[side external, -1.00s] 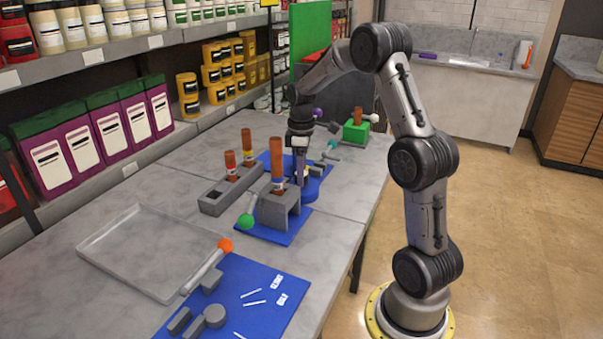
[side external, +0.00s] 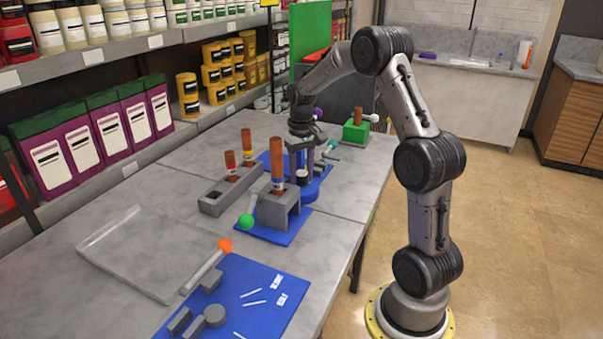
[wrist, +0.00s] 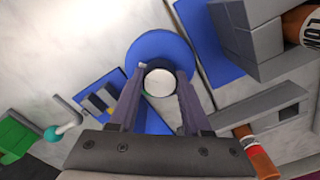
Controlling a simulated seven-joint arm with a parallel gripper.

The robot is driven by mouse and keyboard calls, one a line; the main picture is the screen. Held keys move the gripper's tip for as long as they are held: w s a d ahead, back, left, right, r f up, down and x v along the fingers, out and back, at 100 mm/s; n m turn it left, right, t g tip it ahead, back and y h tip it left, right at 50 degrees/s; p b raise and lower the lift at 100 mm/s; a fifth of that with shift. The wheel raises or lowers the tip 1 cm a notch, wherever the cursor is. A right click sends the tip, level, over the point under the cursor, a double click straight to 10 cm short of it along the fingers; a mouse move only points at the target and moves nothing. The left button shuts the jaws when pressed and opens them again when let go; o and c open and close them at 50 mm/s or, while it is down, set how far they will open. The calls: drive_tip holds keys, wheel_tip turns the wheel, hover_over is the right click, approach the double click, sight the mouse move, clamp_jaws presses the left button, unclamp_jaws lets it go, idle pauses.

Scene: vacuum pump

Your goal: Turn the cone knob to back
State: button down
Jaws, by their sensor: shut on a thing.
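The cone knob (wrist: 160,83) has a pale round top and a dark side in the wrist view. It stands over a round blue base (wrist: 150,47), which also shows in the side external view (side external: 310,195). My gripper (wrist: 161,72) points down with one finger on each side of the knob and is shut on it. In the side external view my gripper (side external: 302,176) is low over the blue base, behind the grey block. The lower part of the knob is partly hidden, and I cannot make out a pointer on it.
A grey block with a brown cylinder (side external: 278,160) and green-balled lever (side external: 247,221) stands close in front. A grey rack (side external: 215,199) is to the left. A green block (side external: 355,133) stands behind. An empty tray (side external: 140,235) lies at front left.

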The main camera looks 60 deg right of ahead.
sight(302, 173)
drive_tip(key=m, duration=0.3)
drive_tip(key=shift+r+m, duration=0.1)
drive_tip(key=shift+m, duration=2.1)
drive_tip(key=shift+c, duration=1.8)
unclamp_jaws()
wheel_tip(302, 173, up, 14)
